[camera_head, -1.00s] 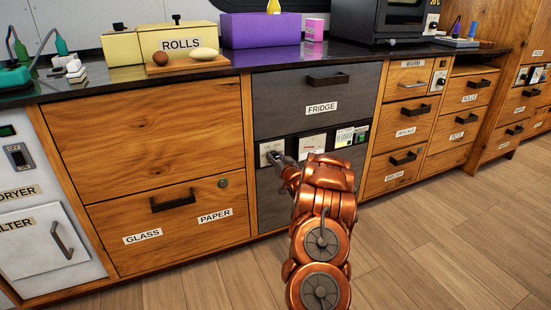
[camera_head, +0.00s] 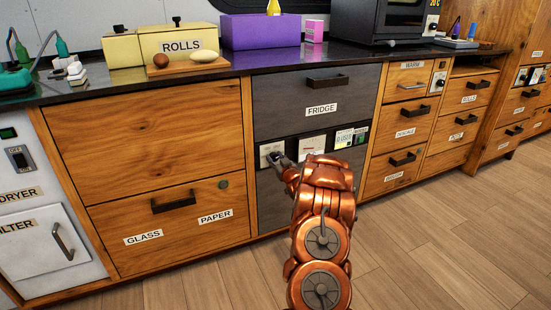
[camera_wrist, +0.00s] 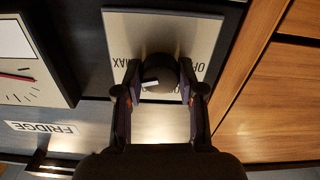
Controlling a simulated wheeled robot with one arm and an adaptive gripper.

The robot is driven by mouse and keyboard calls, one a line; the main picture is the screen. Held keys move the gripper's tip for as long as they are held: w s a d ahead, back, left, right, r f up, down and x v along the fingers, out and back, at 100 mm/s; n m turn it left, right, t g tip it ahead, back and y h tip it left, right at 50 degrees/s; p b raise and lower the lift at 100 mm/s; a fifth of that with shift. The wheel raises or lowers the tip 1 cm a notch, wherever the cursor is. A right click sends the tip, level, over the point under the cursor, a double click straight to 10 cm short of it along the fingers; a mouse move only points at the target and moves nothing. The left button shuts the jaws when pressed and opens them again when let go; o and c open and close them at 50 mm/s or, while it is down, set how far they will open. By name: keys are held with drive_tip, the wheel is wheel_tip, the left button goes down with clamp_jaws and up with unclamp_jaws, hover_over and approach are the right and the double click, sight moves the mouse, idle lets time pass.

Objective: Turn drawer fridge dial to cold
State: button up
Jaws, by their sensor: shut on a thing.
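The grey fridge drawer unit (camera_head: 308,97) stands in the middle of the counter front, with a FRIDGE label (camera_head: 322,109). Below the label a pale control panel (camera_head: 272,148) sits at the left of a strip of controls. My gripper (camera_wrist: 160,88) is shut on the dial, one finger on each side. In the head view my gripper (camera_head: 279,160) reaches the panel and hides the dial.
A white gauge with a red needle (camera_wrist: 22,75) is beside the dial plate. A display (camera_head: 344,138) is further right on the strip. Wooden drawers flank the fridge unit. The wooden floor (camera_head: 440,215) at right is clear.

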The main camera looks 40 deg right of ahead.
drive_tip(key=n, duration=0.4)
drive_tip(key=shift+n, duration=0.3)
drive_tip(key=shift+n+b, duration=0.45)
drive_tip(key=shift+n, duration=1.35)
drive_tip(key=o, duration=1.1)
drive_tip(key=shift+o, duration=0.2)
drive_tip(key=v, duration=1.2)
drive_tip(key=shift+w, duration=0.1)
